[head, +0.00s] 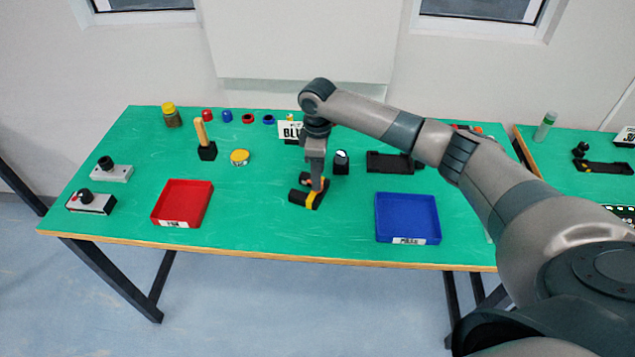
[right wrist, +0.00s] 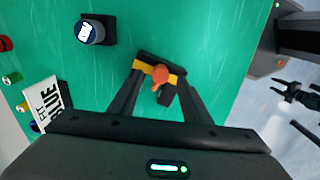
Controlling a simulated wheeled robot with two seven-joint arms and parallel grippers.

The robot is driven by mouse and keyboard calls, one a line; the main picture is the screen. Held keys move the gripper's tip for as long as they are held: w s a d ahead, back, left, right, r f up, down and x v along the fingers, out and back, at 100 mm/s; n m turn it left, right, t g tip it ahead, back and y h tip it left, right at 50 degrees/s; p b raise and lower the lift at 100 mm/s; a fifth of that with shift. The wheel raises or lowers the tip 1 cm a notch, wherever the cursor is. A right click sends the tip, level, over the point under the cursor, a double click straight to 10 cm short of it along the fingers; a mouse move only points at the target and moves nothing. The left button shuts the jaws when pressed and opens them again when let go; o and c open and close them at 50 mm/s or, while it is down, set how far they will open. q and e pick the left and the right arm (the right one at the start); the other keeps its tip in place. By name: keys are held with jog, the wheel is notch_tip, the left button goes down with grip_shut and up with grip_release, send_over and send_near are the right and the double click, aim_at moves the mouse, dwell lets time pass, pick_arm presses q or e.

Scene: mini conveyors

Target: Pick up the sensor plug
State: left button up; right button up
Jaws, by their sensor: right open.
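My right gripper (head: 313,193) is low over the middle of the green table, pointing down. My left gripper is not in view.
A black block with a pale top (head: 341,161) stands just behind and right of the gripper. A red tray (head: 207,207) is on the left, a blue tray (head: 437,225) on the right. A "BLUE" sign (head: 291,131) stands behind. The table's front middle is clear.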

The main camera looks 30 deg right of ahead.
jog(key=shift+f, duration=1.25)
jog(key=shift+c, duration=0.6)
grip_shut()
